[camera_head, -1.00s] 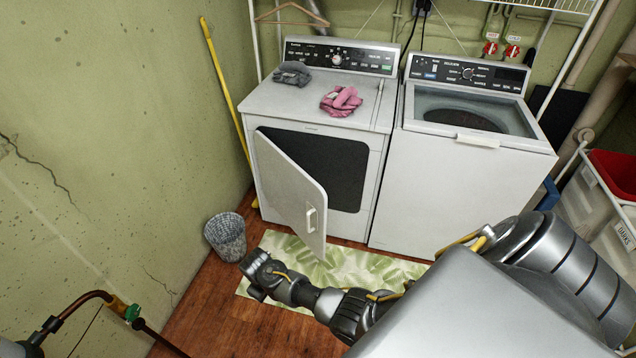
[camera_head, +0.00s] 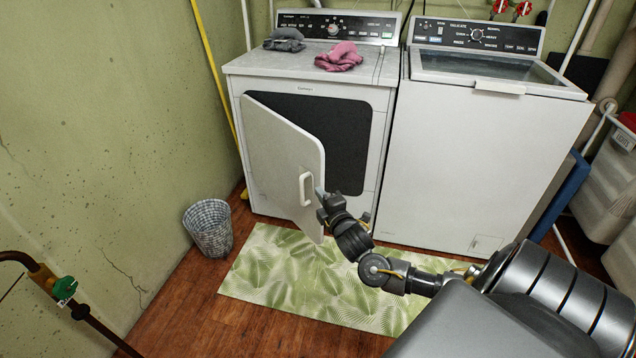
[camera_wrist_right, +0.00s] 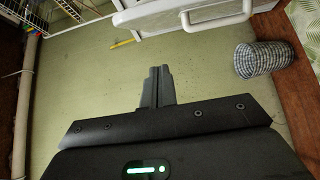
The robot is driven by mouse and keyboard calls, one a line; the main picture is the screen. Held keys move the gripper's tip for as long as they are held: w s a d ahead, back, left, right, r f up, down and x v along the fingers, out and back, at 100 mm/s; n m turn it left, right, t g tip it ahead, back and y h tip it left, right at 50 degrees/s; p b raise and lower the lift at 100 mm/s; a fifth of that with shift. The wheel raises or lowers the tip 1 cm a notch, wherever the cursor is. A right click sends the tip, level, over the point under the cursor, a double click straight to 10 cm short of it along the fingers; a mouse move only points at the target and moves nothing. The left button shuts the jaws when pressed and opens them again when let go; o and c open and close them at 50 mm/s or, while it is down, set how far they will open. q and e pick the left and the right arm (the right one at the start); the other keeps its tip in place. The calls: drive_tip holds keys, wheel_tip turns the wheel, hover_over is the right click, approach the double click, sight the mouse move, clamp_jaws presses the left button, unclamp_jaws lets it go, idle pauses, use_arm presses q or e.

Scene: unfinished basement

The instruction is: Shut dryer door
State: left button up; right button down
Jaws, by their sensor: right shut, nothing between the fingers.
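The white dryer (camera_head: 236,100) stands at the back left with its door (camera_head: 275,150) swung partly open, hinged on the left, baring the dark opening (camera_head: 350,150). The door's white loop handle (camera_head: 305,189) is near its free edge and also shows in the right wrist view (camera_wrist_right: 218,27). My right gripper (camera_head: 321,194) is just right of the handle, by the door's free edge; I cannot tell whether it touches. Its fingers (camera_wrist_right: 158,73) are together with nothing between them. My left gripper is not in view.
A washer (camera_head: 470,160) stands right of the dryer. A wicker-like basket (camera_head: 209,229) is on the floor at left, near a yellow pole (camera_head: 212,70). A green leaf mat (camera_head: 300,285) lies in front. Pink (camera_head: 340,57) and grey cloths (camera_head: 285,40) lie on the dryer.

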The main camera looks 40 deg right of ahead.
sight(319, 171)
drive_tip(key=w+d, duration=0.2)
drive_tip(key=w, duration=0.1)
drive_tip(key=w+d, duration=0.2)
drive_tip(key=w, duration=0.1)
drive_tip(key=w+d+b, duration=0.1)
drive_tip(key=w+d, duration=0.1)
drive_tip(key=w, duration=0.1)
drive_tip(key=shift+w+d, duration=0.25)
drive_tip(key=shift+d, duration=0.05)
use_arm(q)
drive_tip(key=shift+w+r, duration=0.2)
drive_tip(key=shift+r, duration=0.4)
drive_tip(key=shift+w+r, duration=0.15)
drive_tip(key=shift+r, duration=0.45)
use_arm(e)
drive_tip(key=shift+d, duration=0.25)
